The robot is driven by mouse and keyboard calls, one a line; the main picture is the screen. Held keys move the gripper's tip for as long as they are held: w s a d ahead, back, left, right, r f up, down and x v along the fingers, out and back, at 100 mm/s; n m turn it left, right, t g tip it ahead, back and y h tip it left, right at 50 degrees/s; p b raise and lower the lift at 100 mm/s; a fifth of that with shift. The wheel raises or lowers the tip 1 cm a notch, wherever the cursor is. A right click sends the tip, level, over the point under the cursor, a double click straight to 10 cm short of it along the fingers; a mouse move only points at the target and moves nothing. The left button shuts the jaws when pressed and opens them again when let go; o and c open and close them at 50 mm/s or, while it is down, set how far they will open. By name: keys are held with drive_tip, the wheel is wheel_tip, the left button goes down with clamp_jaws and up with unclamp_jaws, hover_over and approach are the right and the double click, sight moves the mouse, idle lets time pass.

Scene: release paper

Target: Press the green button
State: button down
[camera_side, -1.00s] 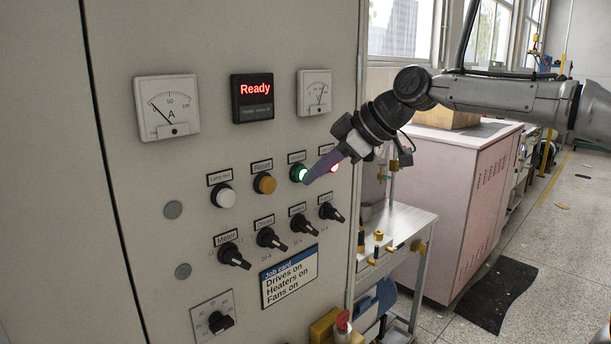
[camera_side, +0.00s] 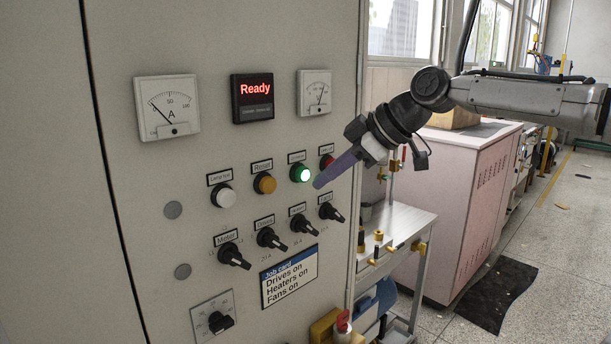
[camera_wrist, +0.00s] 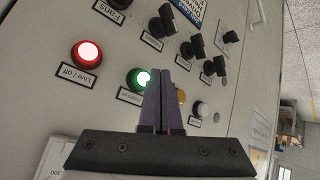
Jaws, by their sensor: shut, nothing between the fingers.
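The green button (camera_side: 301,174) is lit on the upright grey panel, in the row of buttons, between the amber button and the red one. It also shows lit in the wrist view (camera_wrist: 137,78), just left of my fingers. My gripper (camera_side: 318,184) is shut and empty, its purple fingers together and pointing at the panel. In the side view the fingertips are just right of and below the green button, seemingly apart from it. In the wrist view the fingers (camera_wrist: 165,52) cover part of the panel to the right of the button.
The red button (camera_side: 327,162) is close above my fingers, partly hidden; it shows lit in the wrist view (camera_wrist: 88,52). An amber button (camera_side: 264,183) and a white one (camera_side: 223,195) are to the left. Black knobs (camera_side: 303,224) project below. The display (camera_side: 253,98) reads "Ready".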

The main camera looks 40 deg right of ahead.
drive_tip(key=shift+s, duration=2.05)
drive_tip(key=s+d+f+m+g+h, duration=0.3)
drive_tip(key=s+f+m, duration=0.4)
drive_tip(key=s+f, duration=1)
drive_tip(key=s+d, duration=0.1)
drive_tip(key=s, duration=0.3)
drive_tip(key=shift+s+d+f+m, duration=0.15)
drive_tip(key=shift+d+f+m, duration=0.05)
drive_tip(key=shift+f+m, duration=0.15)
